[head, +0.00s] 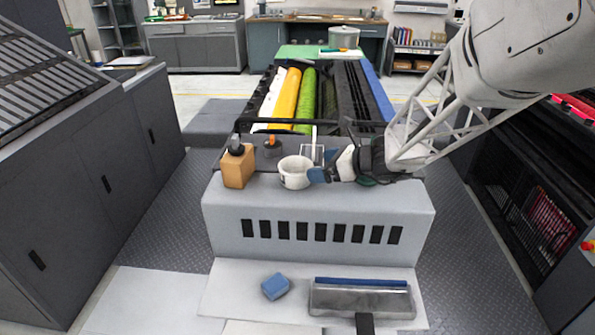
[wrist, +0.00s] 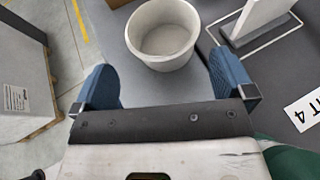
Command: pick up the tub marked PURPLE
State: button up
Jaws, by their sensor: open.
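A white round tub (head: 295,172) stands upright on the grey machine top, left of my gripper. In the wrist view the tub (wrist: 163,30) looks empty inside and sits just beyond my fingertips. I can read no mark on it, so I cannot tell whether it is the one marked PURPLE. My gripper (head: 322,168) has blue fingers and reaches in from the right, low over the machine top. In the wrist view my gripper (wrist: 165,82) is open, with nothing between its fingers. The tub lies ahead of the gap, apart from both fingers.
A tan jug (head: 238,167) with a dark cap stands left of the tub. A small dark container with an orange top (head: 272,147) stands behind. A light upright block (wrist: 257,15) stands right of the tub. A dark green thing (wrist: 290,157) shows near my gripper.

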aim_at(299, 166)
jog(key=shift+x, duration=1.3)
jog(key=shift+a, duration=0.1)
jog(key=shift+x, duration=2.55)
jog(key=shift+w+f, duration=0.1)
jog(key=shift+w, duration=0.05)
jog(key=c, duration=0.7)
jog(key=shift+c, duration=0.2)
jog(key=shift+r, duration=0.2)
